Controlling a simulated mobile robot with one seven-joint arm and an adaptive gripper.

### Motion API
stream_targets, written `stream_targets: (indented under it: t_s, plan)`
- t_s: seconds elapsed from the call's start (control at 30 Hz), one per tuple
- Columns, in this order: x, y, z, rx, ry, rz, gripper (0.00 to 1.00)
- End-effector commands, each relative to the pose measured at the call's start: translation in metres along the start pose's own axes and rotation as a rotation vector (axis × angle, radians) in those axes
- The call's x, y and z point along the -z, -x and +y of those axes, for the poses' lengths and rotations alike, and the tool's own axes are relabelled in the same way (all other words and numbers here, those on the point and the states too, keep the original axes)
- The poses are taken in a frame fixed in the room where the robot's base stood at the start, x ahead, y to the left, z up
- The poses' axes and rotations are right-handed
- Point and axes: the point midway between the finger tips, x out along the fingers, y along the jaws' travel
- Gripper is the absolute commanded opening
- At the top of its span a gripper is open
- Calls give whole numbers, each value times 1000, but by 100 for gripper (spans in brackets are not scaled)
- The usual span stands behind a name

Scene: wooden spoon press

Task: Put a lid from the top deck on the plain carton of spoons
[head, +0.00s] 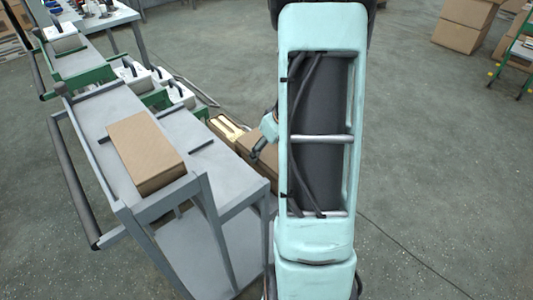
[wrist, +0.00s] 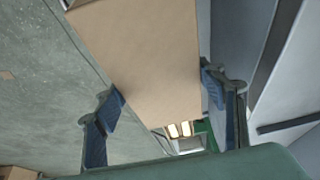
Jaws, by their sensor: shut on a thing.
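My gripper (wrist: 165,110) is shut on a brown cardboard lid (wrist: 140,55), with one blue-padded finger at each long edge. In the head view my arm hides most of the gripper and part of the brown cardboard beside it (head: 262,153). Another brown lid (head: 145,150) lies on the grey top deck (head: 97,112). An open carton with pale spoons (head: 228,125) stands beyond the deck's right side. The spoons (wrist: 180,130) also show past the lid's end in the wrist view. I cannot tell whether the held lid touches a carton.
White cases (head: 178,93) with dark handles and green parts stand beyond the deck. Stacked cartons (head: 463,25) and a green stand (head: 515,60) are at the back right. A dark cable (head: 410,262) crosses the floor at right, which is otherwise mostly clear.

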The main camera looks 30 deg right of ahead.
Motion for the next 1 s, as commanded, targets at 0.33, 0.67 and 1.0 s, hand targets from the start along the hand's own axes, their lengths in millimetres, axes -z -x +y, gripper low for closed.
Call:
stream_targets:
  t_s: [0.33,0.67,1.0]
  plan:
    - [-3,-8,0,-2,0,1,46]
    - [-6,-15,0,-1,0,1,46]
    - [-8,-20,0,-1,0,1,46]
